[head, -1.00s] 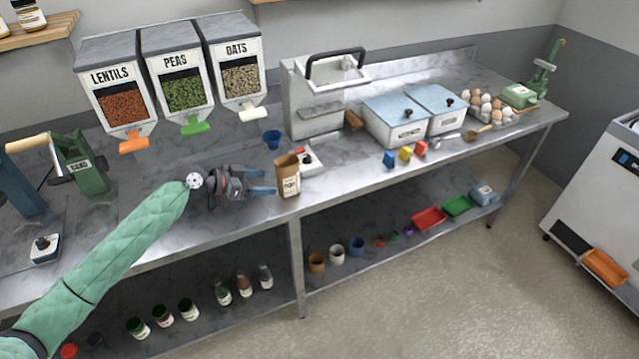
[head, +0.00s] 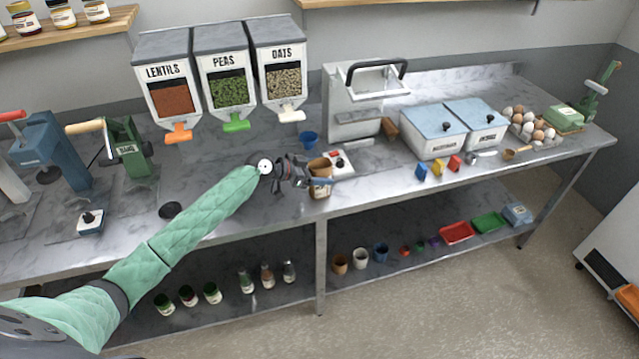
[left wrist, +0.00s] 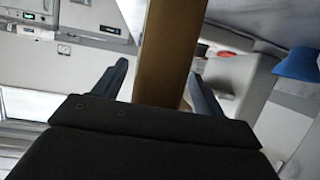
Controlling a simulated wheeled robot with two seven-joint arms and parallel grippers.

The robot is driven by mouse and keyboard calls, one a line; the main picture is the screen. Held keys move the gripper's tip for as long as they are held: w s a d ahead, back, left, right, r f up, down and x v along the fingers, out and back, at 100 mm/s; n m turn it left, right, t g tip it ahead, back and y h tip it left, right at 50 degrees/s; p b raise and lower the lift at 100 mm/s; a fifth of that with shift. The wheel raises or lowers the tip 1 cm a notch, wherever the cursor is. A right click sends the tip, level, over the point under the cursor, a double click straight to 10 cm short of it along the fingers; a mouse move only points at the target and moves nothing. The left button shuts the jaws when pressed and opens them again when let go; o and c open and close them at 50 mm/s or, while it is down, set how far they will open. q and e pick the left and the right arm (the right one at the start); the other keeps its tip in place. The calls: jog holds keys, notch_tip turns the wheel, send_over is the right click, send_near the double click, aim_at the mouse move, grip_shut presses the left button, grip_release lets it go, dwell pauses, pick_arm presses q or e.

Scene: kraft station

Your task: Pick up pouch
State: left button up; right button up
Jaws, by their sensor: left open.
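The brown kraft pouch (head: 321,170) stands upright near the front edge of the counter. Part of its front is hidden behind my left gripper (head: 325,172). In the left wrist view the pouch (left wrist: 166,55) runs up between the two blue fingers of the gripper (left wrist: 160,88). The fingers are open, one on each side of the pouch, with a visible gap on both sides. My right gripper does not show.
A white scale-like device (head: 342,165) is just behind the pouch, and a blue cup (head: 309,138) is behind it to the left. A sealing machine (head: 350,105) stands further back. Blue, yellow and red blocks (head: 437,167) lie to the right.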

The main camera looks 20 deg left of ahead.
pick_arm(q)
jog(key=shift+d, duration=0.15)
jog(key=c, duration=1.3)
jog(key=shift+r, duration=0.1)
